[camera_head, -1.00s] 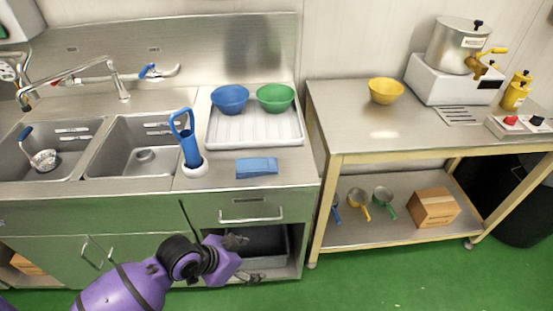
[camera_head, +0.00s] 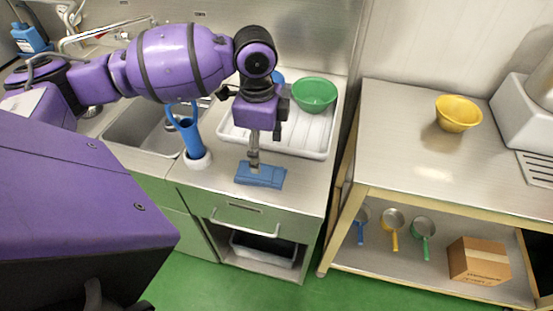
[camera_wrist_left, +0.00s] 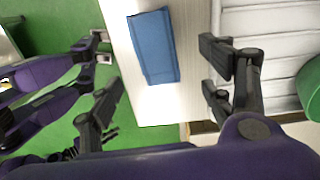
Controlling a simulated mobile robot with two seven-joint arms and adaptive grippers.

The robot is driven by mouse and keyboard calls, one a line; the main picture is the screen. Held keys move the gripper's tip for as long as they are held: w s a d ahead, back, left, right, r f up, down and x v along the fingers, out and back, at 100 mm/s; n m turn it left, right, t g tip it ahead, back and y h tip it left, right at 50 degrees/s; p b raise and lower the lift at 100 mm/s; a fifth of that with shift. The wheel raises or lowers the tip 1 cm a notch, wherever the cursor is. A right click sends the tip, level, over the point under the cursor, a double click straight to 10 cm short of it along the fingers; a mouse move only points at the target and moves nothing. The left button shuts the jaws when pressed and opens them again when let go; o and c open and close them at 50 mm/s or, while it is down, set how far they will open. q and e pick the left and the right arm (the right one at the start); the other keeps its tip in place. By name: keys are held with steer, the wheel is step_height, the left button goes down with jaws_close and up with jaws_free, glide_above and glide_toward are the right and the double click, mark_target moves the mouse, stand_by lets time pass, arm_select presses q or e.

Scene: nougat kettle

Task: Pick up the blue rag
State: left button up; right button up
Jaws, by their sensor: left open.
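The blue rag (camera_head: 260,176) lies folded on the steel counter in front of the white drying tray. My left gripper (camera_head: 255,158) points down over it in the head view, and its fingers hide a small part of the rag. In the left wrist view the rag (camera_wrist_left: 153,46) lies between the two spread fingers of the left gripper (camera_wrist_left: 160,82), with bare counter on both sides of it. The left gripper is open and holds nothing. I cannot tell how high the fingertips are above the counter.
The blue brush in its white holder (camera_head: 197,160) stands close to the left of the rag. The white tray (camera_head: 313,150) with a green bowl (camera_head: 314,94) is behind it. The counter's front edge is near. A side table (camera_head: 400,170) stands to the right.

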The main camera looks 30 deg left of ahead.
mark_target(261, 174)
arm_select(q)
steer(key=shift+s+a+f, duration=0.1)
steer(key=shift+s+f, duration=0.2)
steer(key=shift+f, duration=0.3)
steer(key=shift+s+f, duration=0.3)
steer(key=shift+f, duration=0.5)
steer(key=f, duration=0.4)
steer(key=shift+w+f, duration=0.25)
steer(key=shift+f, duration=0.1)
steer(key=c, duration=1.2)
steer(key=shift+o, duration=0.2)
arm_select(e)
steer(key=s, duration=0.2)
steer(key=s+f, duration=0.1)
steer(key=shift+s+d+f+g, duration=0.1)
steer(key=shift+s+d+g, duration=0.15)
steer(key=shift+s+g, duration=0.1)
